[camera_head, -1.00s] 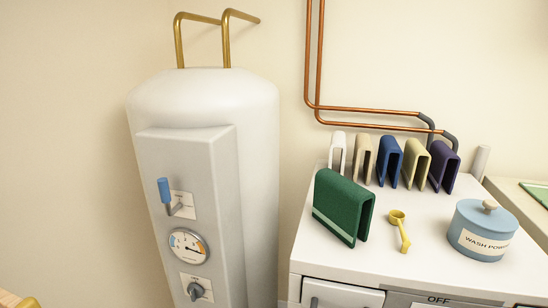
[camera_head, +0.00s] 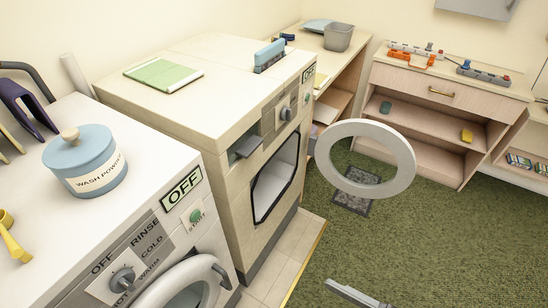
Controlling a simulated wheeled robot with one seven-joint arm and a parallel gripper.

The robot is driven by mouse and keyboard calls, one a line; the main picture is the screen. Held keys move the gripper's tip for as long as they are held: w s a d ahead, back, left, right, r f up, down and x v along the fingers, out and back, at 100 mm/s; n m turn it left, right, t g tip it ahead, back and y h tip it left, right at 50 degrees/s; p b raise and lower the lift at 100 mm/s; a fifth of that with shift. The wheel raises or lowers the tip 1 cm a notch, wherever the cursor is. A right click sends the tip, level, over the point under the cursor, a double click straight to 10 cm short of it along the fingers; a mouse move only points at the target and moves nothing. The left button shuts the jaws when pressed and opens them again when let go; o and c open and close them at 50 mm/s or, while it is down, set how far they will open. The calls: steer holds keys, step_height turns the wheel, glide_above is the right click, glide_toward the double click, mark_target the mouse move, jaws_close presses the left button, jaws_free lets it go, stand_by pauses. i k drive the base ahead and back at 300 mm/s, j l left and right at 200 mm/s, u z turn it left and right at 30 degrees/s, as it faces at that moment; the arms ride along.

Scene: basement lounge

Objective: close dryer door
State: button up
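The dryer (camera_head: 205,98) is the cream machine in the middle of the head view, right of the white washer. Its round white door (camera_head: 402,178) stands wide open, swung out to the right over the floor. The dark drum opening (camera_head: 272,185) is uncovered. A grey tip of my gripper (camera_head: 357,294) shows at the bottom edge, below and apart from the door. Most of the gripper is cut off, so its opening cannot be seen.
The washer (camera_head: 115,218) stands at front left, bearing a blue wash powder jar (camera_head: 85,170). A green book (camera_head: 163,74) and a blue item lie on the dryer. A wooden shelf unit (camera_head: 450,80) stands behind the door. Green carpet (camera_head: 410,240) lies clear at right.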

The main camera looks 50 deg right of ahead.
mark_target(320, 147)
steer(key=z, duration=0.65)
steer(key=k+l+z, duration=0.1)
steer(key=l+z, duration=0.35)
steer(key=l, duration=0.15)
steer(key=l+z, duration=0.5)
steer(key=l, duration=0.1)
